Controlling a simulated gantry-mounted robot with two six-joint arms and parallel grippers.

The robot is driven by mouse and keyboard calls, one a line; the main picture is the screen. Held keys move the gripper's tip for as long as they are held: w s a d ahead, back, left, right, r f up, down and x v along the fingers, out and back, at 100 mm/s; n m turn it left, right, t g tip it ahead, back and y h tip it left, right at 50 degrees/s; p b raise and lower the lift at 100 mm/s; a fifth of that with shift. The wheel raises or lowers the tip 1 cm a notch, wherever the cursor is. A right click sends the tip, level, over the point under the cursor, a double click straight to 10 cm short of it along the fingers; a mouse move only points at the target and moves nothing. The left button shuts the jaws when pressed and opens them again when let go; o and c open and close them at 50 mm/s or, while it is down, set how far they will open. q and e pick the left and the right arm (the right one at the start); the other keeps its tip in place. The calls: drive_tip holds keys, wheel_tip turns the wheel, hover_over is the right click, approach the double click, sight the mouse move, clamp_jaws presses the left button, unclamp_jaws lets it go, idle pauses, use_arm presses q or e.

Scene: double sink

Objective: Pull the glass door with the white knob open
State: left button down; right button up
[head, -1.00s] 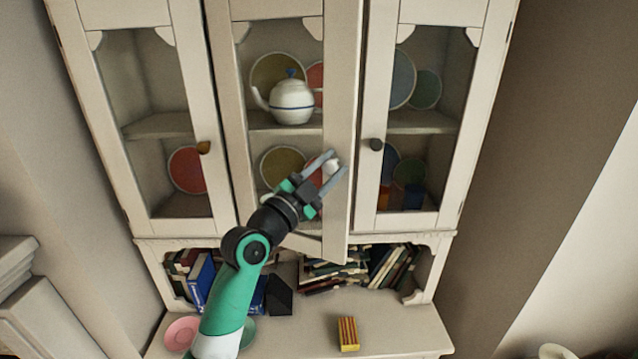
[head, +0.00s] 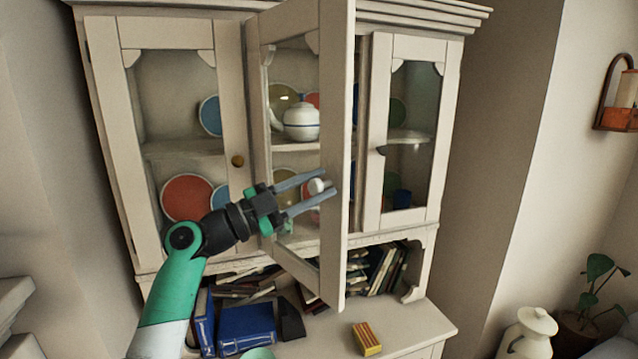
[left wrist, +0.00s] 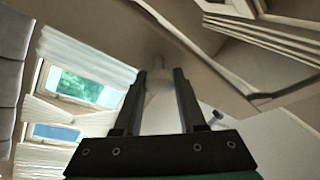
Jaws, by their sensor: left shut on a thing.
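The middle glass door (head: 335,240) of the white cabinet stands swung outward, its frame well clear of the cabinet front. Its white knob (head: 317,186) sits between the fingers of my left gripper (head: 329,182), which is shut on it. In the left wrist view my left gripper (left wrist: 160,72) points at the door's pale frame, with the knob (left wrist: 158,82) blurred between its fingers. My right gripper is in neither view.
The left door, with a brass knob (head: 238,160), and the right door (head: 372,150) are closed. A white teapot (head: 301,122) and plates stand inside the middle section. Books (head: 247,327) and a yellow striped box (head: 366,338) are on the ledge below.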

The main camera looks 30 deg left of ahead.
use_arm(q)
drive_tip(key=shift+s+a+f, duration=0.15)
drive_tip(key=shift+s+a, duration=0.05)
drive_tip(key=shift+s, duration=0.05)
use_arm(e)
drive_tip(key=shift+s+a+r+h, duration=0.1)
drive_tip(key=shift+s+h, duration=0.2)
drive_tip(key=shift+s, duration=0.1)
use_arm(q)
drive_tip(key=shift+c, duration=2.4)
unclamp_jaws()
drive_tip(key=shift+d, duration=0.1)
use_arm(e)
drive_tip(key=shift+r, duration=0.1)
